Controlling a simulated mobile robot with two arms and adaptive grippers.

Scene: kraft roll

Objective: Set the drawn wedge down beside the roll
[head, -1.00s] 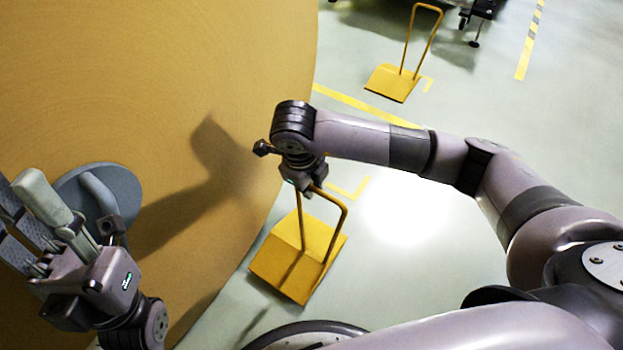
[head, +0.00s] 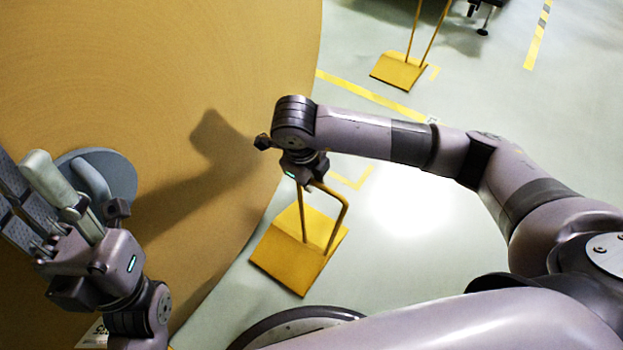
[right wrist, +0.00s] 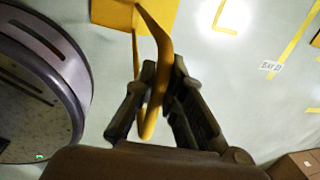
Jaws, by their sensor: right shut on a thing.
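The yellow wedge (head: 298,257) has a looped rod handle and is close to the right-hand edge of the big kraft roll (head: 200,60). My right gripper (head: 305,183) is shut on the top of its handle, with the plate below. In the right wrist view the handle loop (right wrist: 150,100) passes between the fingers, and part of the plate (right wrist: 115,12) shows at the top. I cannot tell whether the plate touches the floor. My left gripper (head: 50,200) is in front of the roll at the left; its opening is unclear.
A second yellow wedge (head: 398,71) stands on the floor farther back. Yellow floor lines (head: 370,95) run past the roll. A dark wheeled stand (head: 485,12) is at the top. A brown box (right wrist: 298,165) shows in the wrist view. Floor right of the roll is mostly clear.

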